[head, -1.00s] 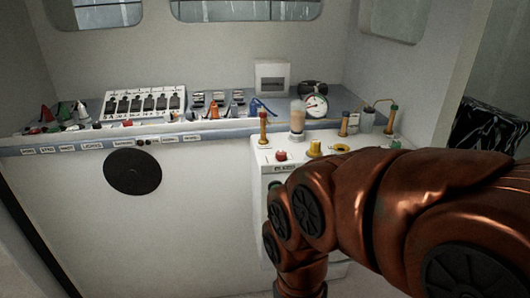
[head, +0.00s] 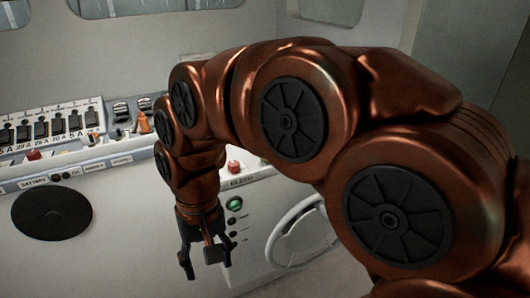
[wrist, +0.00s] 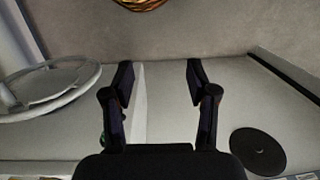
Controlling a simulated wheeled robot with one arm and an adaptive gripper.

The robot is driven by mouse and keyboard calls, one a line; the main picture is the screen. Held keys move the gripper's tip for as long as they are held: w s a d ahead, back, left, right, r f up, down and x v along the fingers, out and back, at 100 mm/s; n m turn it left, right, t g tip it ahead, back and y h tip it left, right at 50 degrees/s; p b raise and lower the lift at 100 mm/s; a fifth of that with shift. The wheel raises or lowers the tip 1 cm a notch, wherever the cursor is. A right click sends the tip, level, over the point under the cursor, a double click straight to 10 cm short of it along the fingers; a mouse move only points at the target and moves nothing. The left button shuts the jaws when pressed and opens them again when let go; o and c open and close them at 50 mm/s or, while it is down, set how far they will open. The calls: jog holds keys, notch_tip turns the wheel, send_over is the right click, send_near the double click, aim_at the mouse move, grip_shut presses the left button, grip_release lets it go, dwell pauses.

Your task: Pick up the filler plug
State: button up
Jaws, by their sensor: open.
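I cannot pick out the filler plug for certain in either current view. My arm covers most of the right-hand counter in the head view, where several small fittings stood earlier. My gripper (head: 206,258) hangs pointing down in front of the white cabinet, below the counter top. It is open and empty.
A white steering wheel (head: 272,244) is right of the gripper on the cabinet front. A black round disc (head: 14,214) is on the panel at left. A switch panel (head: 100,107), an orange cone (head: 144,123) and a red knob (head: 234,167) are on top. Floor space in front looks clear.

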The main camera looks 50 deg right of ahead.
jog(key=w+d+r+m+t+y, duration=0.1)
jog(key=w+d+r+m, duration=0.4)
jog(key=w+d, duration=0.2)
jog(key=w+d+r+m+t+y, duration=0.1)
jog(key=w+d+r+m, duration=0.4)
jog(key=w+d+m, duration=0.15)
jog(key=d+m, duration=0.3)
jog(key=d, duration=0.3)
jog(key=d+f+m+t+b, duration=0.1)
jog(key=d+m, duration=0.3)
jog(key=d, duration=0.3)
jog(key=d+f+m+t+b, duration=0.1)
jog(key=d+m, duration=0.3)
jog(key=d, duration=0.3)
jog(key=shift+s, duration=0.15)
jog(key=shift+p+x, duration=0.3)
jog(key=shift+x, duration=2.25)
jog(key=shift+a+r, duration=0.1)
jog(key=shift+c, duration=0.2)
grip_shut()
